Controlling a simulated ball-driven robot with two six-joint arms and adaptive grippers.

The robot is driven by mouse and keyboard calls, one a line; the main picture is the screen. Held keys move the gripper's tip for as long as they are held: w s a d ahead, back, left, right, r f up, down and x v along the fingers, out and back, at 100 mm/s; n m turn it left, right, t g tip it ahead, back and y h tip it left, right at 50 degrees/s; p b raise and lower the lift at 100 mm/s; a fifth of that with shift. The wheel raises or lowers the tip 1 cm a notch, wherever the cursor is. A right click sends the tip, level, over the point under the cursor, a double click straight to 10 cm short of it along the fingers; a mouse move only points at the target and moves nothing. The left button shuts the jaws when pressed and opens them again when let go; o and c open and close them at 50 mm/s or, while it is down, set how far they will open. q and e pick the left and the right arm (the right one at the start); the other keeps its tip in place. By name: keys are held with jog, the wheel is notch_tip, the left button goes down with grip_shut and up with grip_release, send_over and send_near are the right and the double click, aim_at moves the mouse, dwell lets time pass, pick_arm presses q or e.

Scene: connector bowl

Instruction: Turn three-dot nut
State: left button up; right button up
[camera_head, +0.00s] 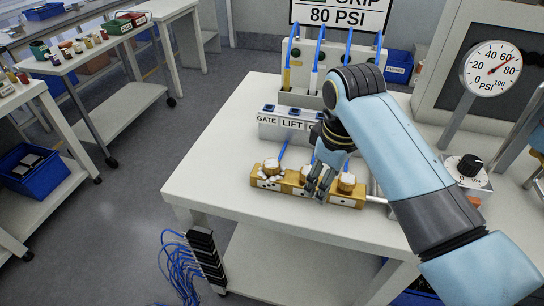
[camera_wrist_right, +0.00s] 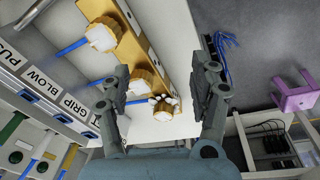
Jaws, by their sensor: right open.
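A brass manifold block (camera_head: 287,190) lies along the bench's front edge with three round nuts on top. The left nut (camera_head: 271,166) has white patches around it; the right nut (camera_head: 346,182) has a pale top. The middle nut (camera_head: 305,174) is partly hidden by my right gripper (camera_head: 320,186). White labels with dark dots are on the block's front face; I cannot read the dot counts surely. In the right wrist view my right gripper (camera_wrist_right: 160,88) is open, and the white-patched nut (camera_wrist_right: 164,106) appears between its fingers, with no clear contact. My left gripper is not in view.
Blue tubes run behind the block to a labelled valve box (camera_head: 285,124). A pressure gauge (camera_head: 491,69) and a black knob (camera_head: 470,165) stand at the right. Bare bench top (camera_head: 220,150) lies left of the block. Blue cables (camera_head: 178,262) hang below the front edge.

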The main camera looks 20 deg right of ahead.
aim_at(272, 163)
jog(key=w+a+r+n+g, duration=0.1)
jog(key=w+a+r+n, duration=0.25)
jog(key=w, duration=0.25)
jog(key=w+a+r+n+g, duration=0.1)
jog(key=w+a+r+n, duration=0.1)
jog(key=w+a, duration=0.35)
jog(key=f, duration=0.3)
jog(key=d+f, duration=0.1)
jog(key=f, duration=0.2)
jog(key=w+f, duration=0.1)
jog(key=f, duration=0.3)
jog(key=shift+d+b, duration=0.35)
jog(key=shift+b, duration=0.05)
jog(key=c, duration=1.1)
jog(key=shift+c, duration=0.2)
